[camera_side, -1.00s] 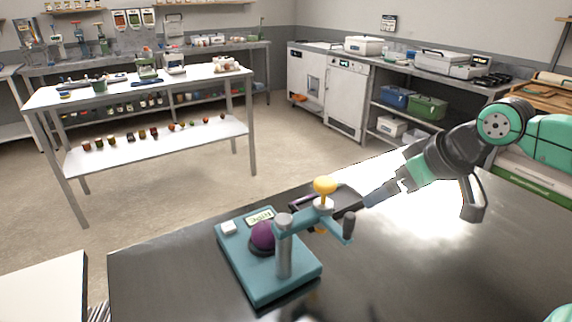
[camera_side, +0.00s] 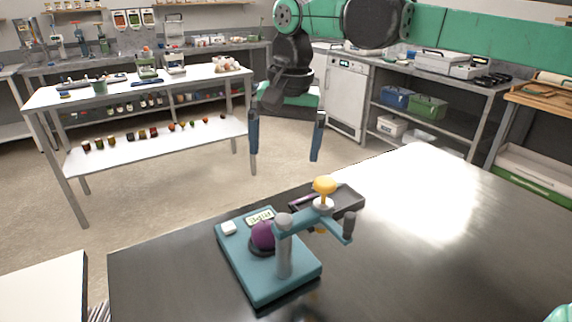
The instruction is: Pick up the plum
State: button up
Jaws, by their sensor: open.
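The purple plum (camera_side: 263,235) sits on a dark round rest on a teal testing device (camera_side: 262,289). The device's grey post (camera_side: 284,252) stands in front of it and hides part of its right side. A teal arm with a yellow knob (camera_side: 324,186) reaches out from the post to the right of the plum. My gripper (camera_side: 284,157) is open and empty, fingers pointing down. It hangs well above the device, apart from the plum.
The device stands on a dark shiny table (camera_side: 420,270) with a grey tray (camera_side: 347,201) behind it. The right side of the table is clear. A white shelf table (camera_side: 160,140) with several small items stands in the background.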

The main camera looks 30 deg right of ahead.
jog(key=w+a+f+m+g, duration=0.1)
jog(key=w+a+f+m, duration=0.1)
jog(key=a+f, duration=0.1)
send_over(265, 223)
notch_tip(265, 223, down, 7)
jog(key=shift+r, duration=0.1)
notch_tip(265, 223, down, 6)
jog(key=shift+f, duration=0.25)
jog(key=c, duration=1.4)
jog(key=shift+o, duration=0.2)
